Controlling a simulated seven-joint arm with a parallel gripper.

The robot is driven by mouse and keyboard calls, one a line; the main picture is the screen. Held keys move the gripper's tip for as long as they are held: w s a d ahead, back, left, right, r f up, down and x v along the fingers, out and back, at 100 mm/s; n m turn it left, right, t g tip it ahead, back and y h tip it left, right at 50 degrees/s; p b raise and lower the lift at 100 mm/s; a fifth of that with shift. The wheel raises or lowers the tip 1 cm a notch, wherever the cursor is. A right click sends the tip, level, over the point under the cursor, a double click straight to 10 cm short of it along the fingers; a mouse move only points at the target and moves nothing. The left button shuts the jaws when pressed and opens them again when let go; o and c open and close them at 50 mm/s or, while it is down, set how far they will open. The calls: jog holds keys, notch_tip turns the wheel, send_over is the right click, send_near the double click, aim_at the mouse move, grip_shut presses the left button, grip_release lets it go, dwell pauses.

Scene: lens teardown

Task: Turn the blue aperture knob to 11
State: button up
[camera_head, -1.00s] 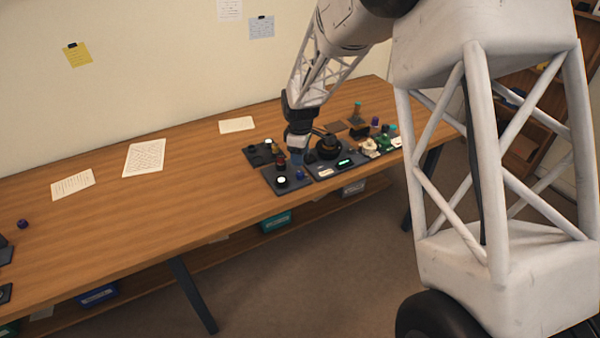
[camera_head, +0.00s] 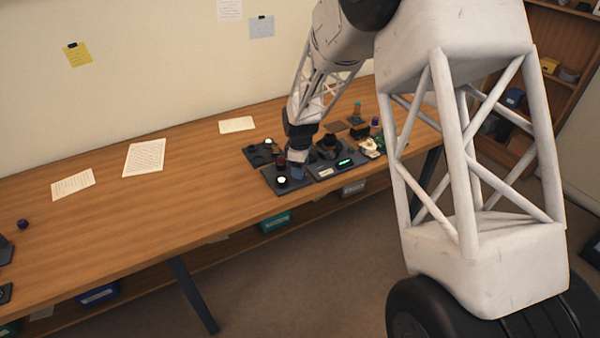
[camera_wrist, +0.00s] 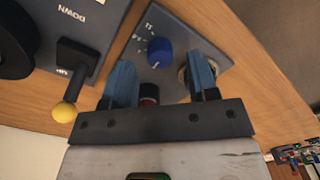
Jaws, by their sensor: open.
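The blue aperture knob (camera_wrist: 158,50) sits on a grey panel (camera_wrist: 190,32) in the wrist view. Pale markings lie around it; one reads 11, the others are too small to read surely. A short pale mark shows on the knob's near side. My gripper (camera_wrist: 158,62) is open, with its two blue fingers on either side of the knob and a gap to each. It holds nothing. In the head view my gripper (camera_head: 297,172) is low over the panel and hides the knob.
A dark red and black knob (camera_wrist: 149,93) sits between my fingers, nearer the palm. A lever with a yellow ball (camera_wrist: 64,112) stands left of my left finger, beside a DOWN label.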

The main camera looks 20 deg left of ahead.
jog(key=shift+f, duration=1.15)
jog(key=c, duration=0.9)
